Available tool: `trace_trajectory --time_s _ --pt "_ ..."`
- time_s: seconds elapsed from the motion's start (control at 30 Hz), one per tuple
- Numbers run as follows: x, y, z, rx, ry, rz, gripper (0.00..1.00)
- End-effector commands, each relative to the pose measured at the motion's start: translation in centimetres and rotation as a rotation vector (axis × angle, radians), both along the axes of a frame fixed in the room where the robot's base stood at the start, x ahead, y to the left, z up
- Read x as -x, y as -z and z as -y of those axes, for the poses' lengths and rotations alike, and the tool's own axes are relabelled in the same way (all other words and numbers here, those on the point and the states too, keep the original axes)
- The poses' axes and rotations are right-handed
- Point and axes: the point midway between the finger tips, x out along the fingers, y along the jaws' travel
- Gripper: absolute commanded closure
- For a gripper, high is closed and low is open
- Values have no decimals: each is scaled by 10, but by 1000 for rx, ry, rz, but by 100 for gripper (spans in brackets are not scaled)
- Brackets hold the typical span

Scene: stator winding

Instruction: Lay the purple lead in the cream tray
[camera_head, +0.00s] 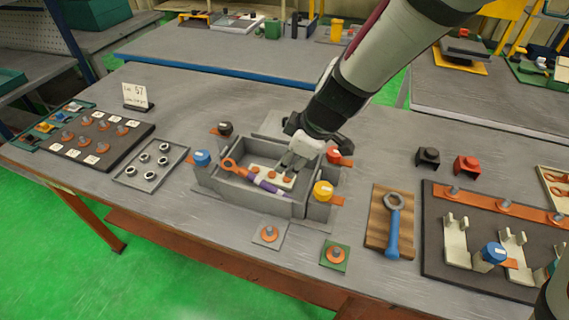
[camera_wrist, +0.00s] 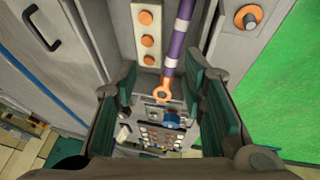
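The purple lead (camera_head: 268,185), with white bands and an orange ring end, lies slantwise in the grey open box in the head view. In the wrist view the lead (camera_wrist: 177,45) runs down from the top edge, its ring end showing between my fingers. My gripper (camera_head: 290,166) is low over the box, just behind the lead, above a cream strip (camera_head: 258,170) with orange studs. In the wrist view my gripper (camera_wrist: 170,100) has its fingers apart, with nothing clamped. A cream-rimmed tray (camera_head: 545,184) holding orange ring pieces is cut off at the right edge.
The box (camera_head: 248,198) has blue, black, red and yellow capped posts around it. A wrench (camera_head: 393,225) lies on a wooden board to the right. A dark board (camera_head: 440,265) with cream brackets stands beyond it. A tray of nuts (camera_head: 130,178) is at left.

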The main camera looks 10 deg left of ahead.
Motion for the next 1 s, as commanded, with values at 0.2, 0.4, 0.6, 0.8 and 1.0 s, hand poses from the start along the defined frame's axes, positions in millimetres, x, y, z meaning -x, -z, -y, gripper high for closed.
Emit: trace_trajectory --time_s 0.2,0.4,0.6,0.8,1.0 --pt "8 -34 13 -2 0 2 62" --pt "12 -44 17 0 0 0 62" --pt "12 -48 20 -2 9 -1 62" --pt "24 -89 58 -49 182 -32 62" --pt "63 -144 130 -106 519 -87 62"
